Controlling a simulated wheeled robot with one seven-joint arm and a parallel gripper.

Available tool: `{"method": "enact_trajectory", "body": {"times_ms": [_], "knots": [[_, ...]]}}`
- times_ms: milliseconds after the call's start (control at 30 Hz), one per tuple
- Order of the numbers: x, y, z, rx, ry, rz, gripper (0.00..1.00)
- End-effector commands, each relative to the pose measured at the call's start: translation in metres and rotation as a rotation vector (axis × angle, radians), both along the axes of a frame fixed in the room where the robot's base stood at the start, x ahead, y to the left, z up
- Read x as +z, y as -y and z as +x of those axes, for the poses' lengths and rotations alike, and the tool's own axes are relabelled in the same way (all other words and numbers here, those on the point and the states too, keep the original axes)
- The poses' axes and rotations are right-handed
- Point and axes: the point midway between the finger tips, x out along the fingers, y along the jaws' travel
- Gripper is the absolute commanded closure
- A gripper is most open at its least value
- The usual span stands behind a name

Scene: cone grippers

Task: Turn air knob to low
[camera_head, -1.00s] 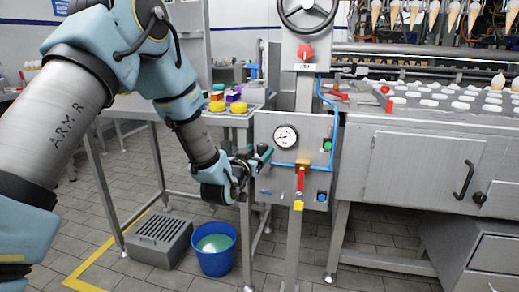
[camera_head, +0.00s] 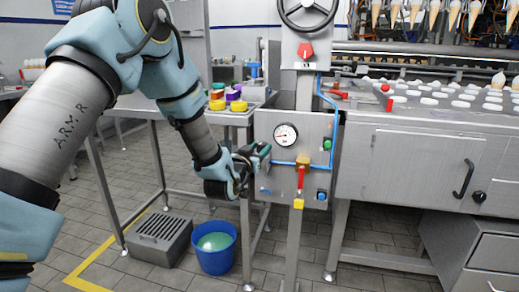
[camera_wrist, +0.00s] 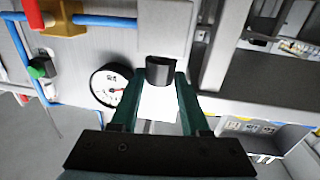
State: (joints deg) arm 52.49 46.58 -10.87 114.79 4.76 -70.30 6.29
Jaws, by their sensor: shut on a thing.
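A black knob (camera_wrist: 160,70) sits on the side of the grey control box (camera_head: 312,185), and I take it to be the air knob. In the wrist view my gripper (camera_wrist: 159,78) has its two dark green fingers on either side of the knob, shut on it. In the head view my gripper (camera_head: 262,150) is at the box's left edge, beside the gauge, and hides the knob. No setting mark on the knob can be read. The round white gauge (camera_head: 286,135) has a red needle and also shows in the wrist view (camera_wrist: 110,85).
A red knob (camera_head: 305,51) and a handwheel (camera_head: 306,10) are above the box. A red-handled valve (camera_head: 301,178), a green button (camera_head: 327,145) and blue pipes are right of the gauge. A blue bucket (camera_head: 215,247) stands on the floor below.

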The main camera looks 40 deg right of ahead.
Motion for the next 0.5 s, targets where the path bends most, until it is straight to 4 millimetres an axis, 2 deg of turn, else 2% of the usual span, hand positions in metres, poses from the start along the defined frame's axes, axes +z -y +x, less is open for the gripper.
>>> {"method": "enact_trajectory", "body": {"times_ms": [33, 133, 500], "knots": [[0.0001, 0.0, 0.0001, 0.0, 0.0, 0.0, 0.91], [0.0001, -0.0001, 0.0, 0.0, 0.0, 0.0, 1.0], [-0.001, 0.001, -0.0019, 0.048, 0.001, -0.002, 1.0]]}}
